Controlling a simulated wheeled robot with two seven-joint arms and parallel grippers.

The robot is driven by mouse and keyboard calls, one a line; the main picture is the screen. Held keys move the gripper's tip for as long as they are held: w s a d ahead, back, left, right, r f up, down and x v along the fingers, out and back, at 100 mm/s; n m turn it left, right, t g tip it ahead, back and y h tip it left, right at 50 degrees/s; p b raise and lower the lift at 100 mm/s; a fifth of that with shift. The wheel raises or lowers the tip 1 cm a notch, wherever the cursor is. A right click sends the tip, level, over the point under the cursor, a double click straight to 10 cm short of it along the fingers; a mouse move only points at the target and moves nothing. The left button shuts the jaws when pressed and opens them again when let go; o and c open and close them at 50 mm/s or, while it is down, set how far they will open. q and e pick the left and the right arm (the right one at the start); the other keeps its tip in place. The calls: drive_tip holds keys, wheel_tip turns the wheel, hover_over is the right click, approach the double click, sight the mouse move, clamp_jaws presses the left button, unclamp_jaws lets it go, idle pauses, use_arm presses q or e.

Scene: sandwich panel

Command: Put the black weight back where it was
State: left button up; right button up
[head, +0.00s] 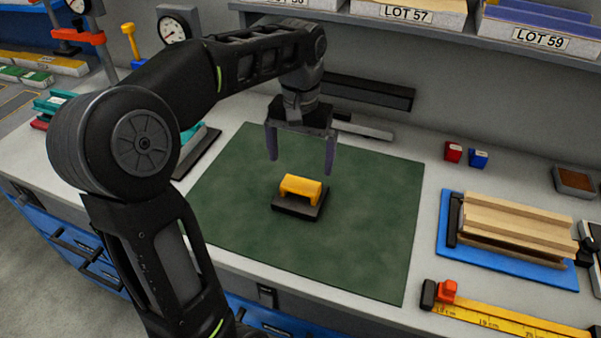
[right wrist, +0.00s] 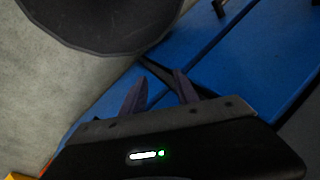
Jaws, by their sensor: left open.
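The black weight (head: 300,207) is a dark flat block with a yellow handle (head: 300,188) on top. It sits on the green mat (head: 375,220) near the middle of the bench in the head view. My left gripper (head: 301,166) points down just above the weight, with its two fingers apart and nothing between them. The fingertips appear slightly above and behind the handle; exact clearance is hard to tell. My right gripper (right wrist: 160,82) shows in the right wrist view, fingers apart and empty, in front of blue drawer fronts.
Right of the mat are a blue tray (head: 448,264) with wooden strips, a yellow ruler (head: 510,325), and small red (head: 453,152) and blue (head: 478,158) blocks. A shelf with labelled boxes (head: 405,14) overhangs the back. Dial gauges (head: 174,28) stand at back left.

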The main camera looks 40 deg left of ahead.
use_arm(q)
wheel_tip(320, 180, up, 3)
drive_tip(key=shift+r+p, duration=0.1)
drive_tip(key=shift+p, duration=0.5)
